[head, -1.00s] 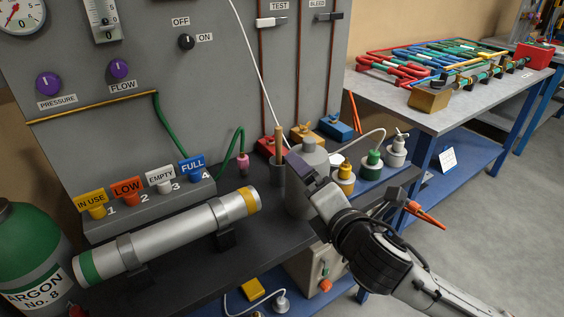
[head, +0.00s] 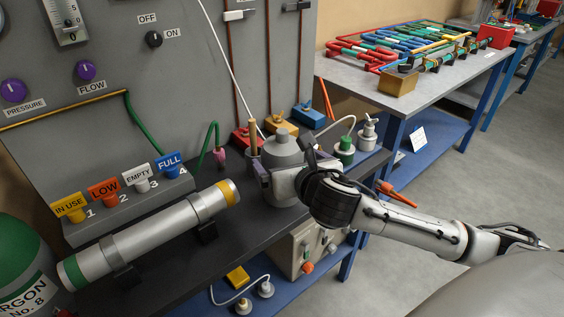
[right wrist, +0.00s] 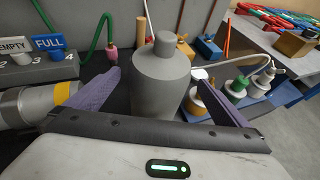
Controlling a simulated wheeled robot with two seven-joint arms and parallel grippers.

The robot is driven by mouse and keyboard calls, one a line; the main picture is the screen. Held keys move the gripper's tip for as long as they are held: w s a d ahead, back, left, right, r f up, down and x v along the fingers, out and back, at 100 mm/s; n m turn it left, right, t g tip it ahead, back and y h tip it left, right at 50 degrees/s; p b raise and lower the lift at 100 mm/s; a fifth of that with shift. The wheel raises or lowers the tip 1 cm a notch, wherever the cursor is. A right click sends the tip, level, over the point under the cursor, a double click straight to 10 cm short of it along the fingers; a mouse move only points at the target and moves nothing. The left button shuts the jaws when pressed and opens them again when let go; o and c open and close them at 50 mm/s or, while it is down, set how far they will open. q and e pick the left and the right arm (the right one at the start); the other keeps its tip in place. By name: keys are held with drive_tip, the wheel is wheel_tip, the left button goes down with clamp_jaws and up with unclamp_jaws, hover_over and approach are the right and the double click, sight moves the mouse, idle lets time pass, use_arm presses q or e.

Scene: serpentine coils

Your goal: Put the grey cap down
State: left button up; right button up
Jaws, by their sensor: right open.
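The grey cap (head: 284,183), a wide cylinder with a narrower knob on top, stands upright on the dark bench top (head: 215,262). My right gripper (head: 287,168) is open at the cap. In the right wrist view the cap (right wrist: 161,82) stands between the two spread purple fingers of my right gripper (right wrist: 164,88). The right finger's contact with the cap cannot be told; the left finger shows a gap to it. The cap's lower front is partly hidden by the gripper body. My left gripper is not in view.
A silver tube (head: 160,235) lies in holders left of the cap. Red, yellow and blue blocks (head: 308,117) and a wooden peg (head: 253,137) stand behind it. Small containers with green (head: 345,145) and grey tops stand to its right. Coloured tags (head: 104,189) line the back left.

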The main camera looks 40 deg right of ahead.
drive_tip(key=x, duration=0.4)
drive_tip(key=shift+f, duration=0.2)
drive_tip(key=c, duration=1.3)
drive_tip(key=shift+r, duration=0.1)
drive_tip(key=shift+c, duration=1.4)
